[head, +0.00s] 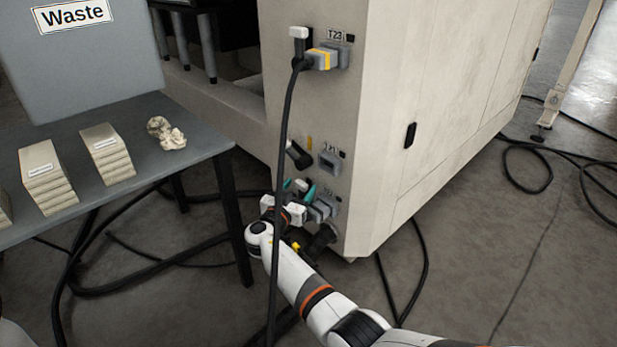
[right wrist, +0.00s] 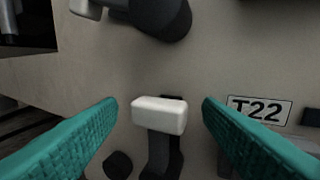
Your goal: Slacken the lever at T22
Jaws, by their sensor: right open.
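In the head view, the white grip (head: 300,184) shows small at the lowest station on the cabinet's narrow face. My right gripper (head: 299,189) is there, its teal fingers open on either side of the grip. In the right wrist view, the open gripper (right wrist: 160,103) shows gaps between each finger and the grip. The lever's base is partly hidden. My left gripper is out of view.
Above are the middle station's black lever (head: 298,154) and the T23 lever (head: 299,33) with a grey-yellow plug (head: 322,59). A black cable (head: 283,140) hangs from it across my right wrist. A table (head: 140,105) with stacked blocks stands left. Cables lie on the floor.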

